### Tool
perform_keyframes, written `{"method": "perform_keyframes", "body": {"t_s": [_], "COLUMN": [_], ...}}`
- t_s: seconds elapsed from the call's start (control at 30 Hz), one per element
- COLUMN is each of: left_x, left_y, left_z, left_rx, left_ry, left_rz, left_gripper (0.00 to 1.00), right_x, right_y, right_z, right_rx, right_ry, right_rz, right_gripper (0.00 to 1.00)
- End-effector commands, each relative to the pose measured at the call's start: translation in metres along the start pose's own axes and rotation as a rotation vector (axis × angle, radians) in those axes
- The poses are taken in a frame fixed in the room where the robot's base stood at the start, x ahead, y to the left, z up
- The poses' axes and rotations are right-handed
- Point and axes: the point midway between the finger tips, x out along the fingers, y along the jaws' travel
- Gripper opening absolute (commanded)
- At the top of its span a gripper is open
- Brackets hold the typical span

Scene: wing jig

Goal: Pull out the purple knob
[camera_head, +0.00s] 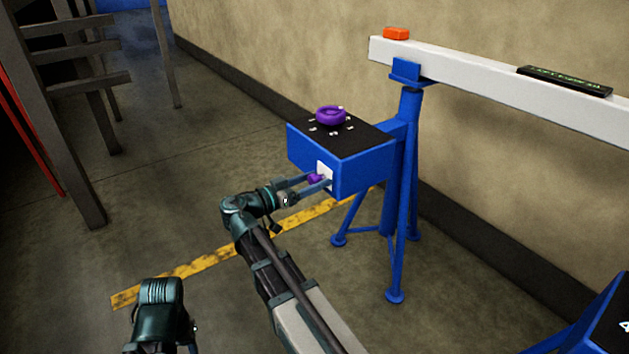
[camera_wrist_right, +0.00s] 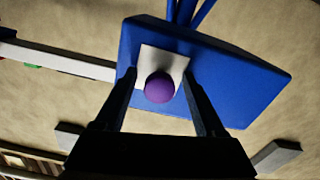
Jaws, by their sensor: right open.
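The purple knob (camera_head: 315,178) sits on a white plate (camera_head: 325,171) on the front side of a blue box (camera_head: 362,170). In the right wrist view the round knob (camera_wrist_right: 159,87) shows against the white plate (camera_wrist_right: 180,63). My right gripper (camera_head: 318,182) is open, with one finger on each side of the knob. In the wrist view its fingertips (camera_wrist_right: 160,72) flank the knob with a gap on both sides. A purple dial (camera_head: 331,115) lies on the black top of the box. Part of my left arm shows at the bottom left; its fingertips are not visible.
The box is mounted on a blue stand (camera_head: 404,200) that carries a long white beam (camera_head: 480,80) along the wall. An orange block (camera_head: 396,33) and a dark green bar (camera_head: 565,80) rest on the beam. A yellow stripe (camera_head: 215,258) crosses the open floor.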

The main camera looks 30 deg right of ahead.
Motion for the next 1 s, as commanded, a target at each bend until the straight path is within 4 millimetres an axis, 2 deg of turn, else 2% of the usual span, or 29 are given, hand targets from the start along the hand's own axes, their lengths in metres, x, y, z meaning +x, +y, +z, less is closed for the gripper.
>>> {"method": "perform_keyframes", "body": {"t_s": [0.3, 0.7, 1.0], "left_x": [0.0, 0.0, 0.0], "left_y": [0.0, 0.0, 0.0], "left_z": [0.0, 0.0, 0.0], "left_rx": [0.0, 0.0, 0.0], "left_ry": [0.0, 0.0, 0.0], "left_rz": [0.0, 0.0, 0.0], "left_gripper": [0.5, 0.5, 0.5], "right_x": [0.0018, 0.0015, 0.0014], "right_y": [0.0001, 0.0001, 0.0], "right_z": [0.0, 0.0, 0.0], "right_rx": [0.0, 0.0, 0.0], "right_ry": [0.0, 0.0, 0.0], "right_rz": [0.0, 0.0, 0.0], "right_gripper": [0.7, 0.0, 0.0]}}
